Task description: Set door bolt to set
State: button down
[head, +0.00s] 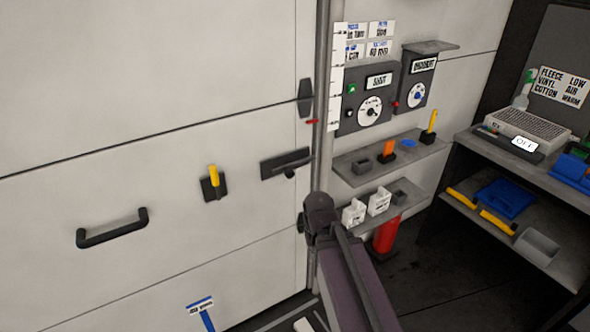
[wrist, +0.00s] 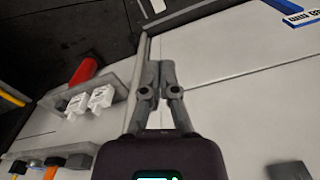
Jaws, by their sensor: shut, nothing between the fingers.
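The door bolt (head: 286,163) is a dark flat plate with a small dark knob. It is mounted on the pale door (head: 130,170) near the door's right edge, beside a grey vertical post. Its bar lies roughly level, and its right end comes close to the post. I cannot read any set marking. My gripper (wrist: 160,70) shows in the wrist view with its two fingers together and nothing between them. It is low near the door edge, apart from the bolt. A dark plate (wrist: 287,172) is cut off at the lower right of the wrist view; I cannot tell if it is the bolt.
A black pull handle (head: 112,229) and a yellow-handled tool (head: 214,180) on a dark plate are on the door. A red cylinder (head: 385,235) stands below. A bench (head: 545,165) is at right.

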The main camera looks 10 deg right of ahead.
jog(key=shift+c, duration=2)
grip_release()
jog(key=shift+w+f, duration=0.15)
jog(key=shift+w, duration=0.05)
jog(key=shift+o, duration=0.7)
jog(key=shift+w+a+f+y+b, duration=0.15)
jog(key=shift+w+y+b, duration=0.15)
jog(key=w+m+t+y+b, duration=0.25)
jog(key=w+y+b, duration=0.35)
jog(key=w+y, duration=0.5)
jog(key=w+d+r+m+t+y+b, duration=0.2)
jog(key=w+d+r+t+y+b, duration=0.2)
jog(key=w+d+r, duration=0.3)
jog(key=w+d+t+b, duration=0.1)
jog(key=w+d, duration=0.2)
jog(key=w, duration=0.1)
jog(key=shift+w+d+y, duration=0.15)
jog(key=shift+d+y, duration=0.25)
jog(key=shift+r+m, duration=0.1)
jog(key=shift+m, duration=0.15)
